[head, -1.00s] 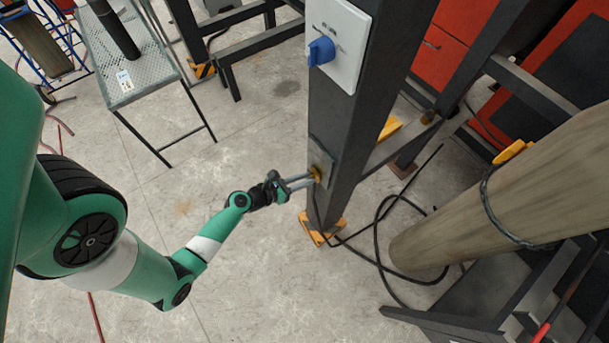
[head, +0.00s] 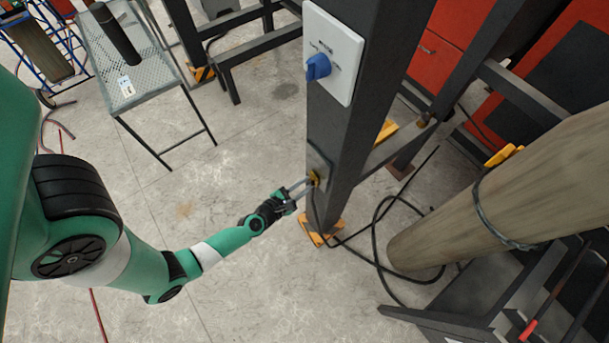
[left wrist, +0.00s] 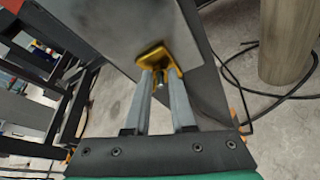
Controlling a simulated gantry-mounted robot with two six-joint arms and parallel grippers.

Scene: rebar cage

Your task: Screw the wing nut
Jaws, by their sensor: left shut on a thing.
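The yellow wing nut (head: 314,179) sits on a small grey plate (head: 319,160) low on the dark upright post (head: 345,130). In the left wrist view the wing nut (left wrist: 158,58) shows its two wings, with a threaded stud end below its middle. My left gripper (head: 311,181) reaches the post from the left. Its two pale fingers (left wrist: 163,76) are shut on the wing nut, with their tips at its wings. The fingertips partly hide the lower wing edges. My right gripper is not in view.
A white panel with a blue knob (head: 318,67) is on the post above. A black cable (head: 385,215) loops on the floor beside a thick tan column (head: 500,195). A metal mesh table (head: 150,70) stands at the back left. Floor left of the post is clear.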

